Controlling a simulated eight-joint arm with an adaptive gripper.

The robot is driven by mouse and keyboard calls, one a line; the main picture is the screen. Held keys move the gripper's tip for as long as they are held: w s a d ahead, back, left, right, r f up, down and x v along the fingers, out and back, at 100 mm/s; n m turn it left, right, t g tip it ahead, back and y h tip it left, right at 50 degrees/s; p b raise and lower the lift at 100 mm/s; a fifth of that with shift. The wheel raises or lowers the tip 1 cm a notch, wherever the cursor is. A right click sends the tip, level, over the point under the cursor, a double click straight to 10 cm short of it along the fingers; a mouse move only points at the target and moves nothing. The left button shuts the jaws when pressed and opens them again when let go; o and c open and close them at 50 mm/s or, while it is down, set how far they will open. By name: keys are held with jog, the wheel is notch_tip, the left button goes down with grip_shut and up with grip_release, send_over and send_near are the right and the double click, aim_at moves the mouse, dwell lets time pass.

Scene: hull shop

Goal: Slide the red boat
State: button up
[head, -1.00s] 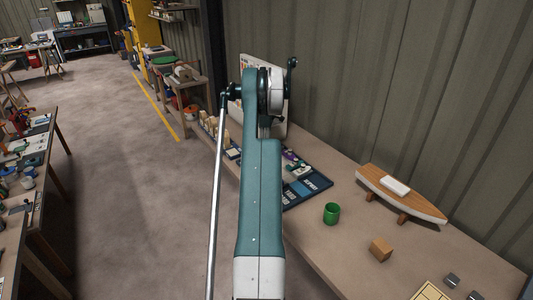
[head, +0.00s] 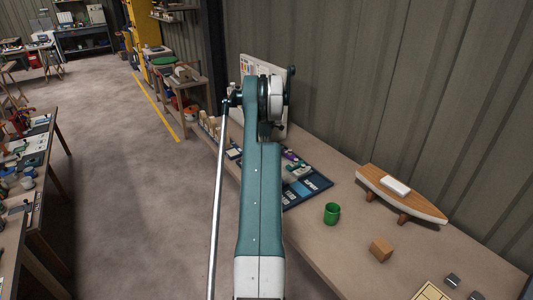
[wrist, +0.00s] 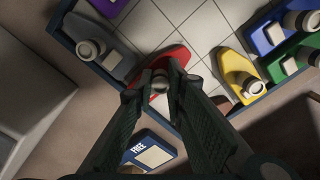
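In the wrist view the red boat (wrist: 176,53) lies on a pale tiled board inside a dark blue frame. A short pale knob (wrist: 160,82) stands on it. My gripper (wrist: 161,72) has its two fingertips close on either side of this knob and appears shut on it. The fingers hide part of the boat. The blue tray (head: 318,183) also shows in the head view, where my arm hides my gripper and the red boat.
A yellow boat (wrist: 237,70) sits right of the red one, a grey boat (wrist: 113,62) left, with blue, green and purple pieces near the frame. A FREE label (wrist: 140,148) marks the near side. A green mug (head: 332,214), wooden block (head: 381,249) and model boat (head: 402,196) stand on the bench.

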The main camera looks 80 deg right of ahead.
grip_shut()
jog(key=s+a+b, duration=0.3)
jog(key=s+a, duration=1.9)
jog(key=shift+s+a+b, duration=0.1)
jog(key=shift+s+b, duration=0.05)
jog(key=shift+b, duration=0.15)
jog(key=o, duration=0.7)
grip_release()
jog(key=shift+s+a, duration=0.15)
jog(key=shift+c, duration=0.2)
jog(key=shift+r, duration=0.1)
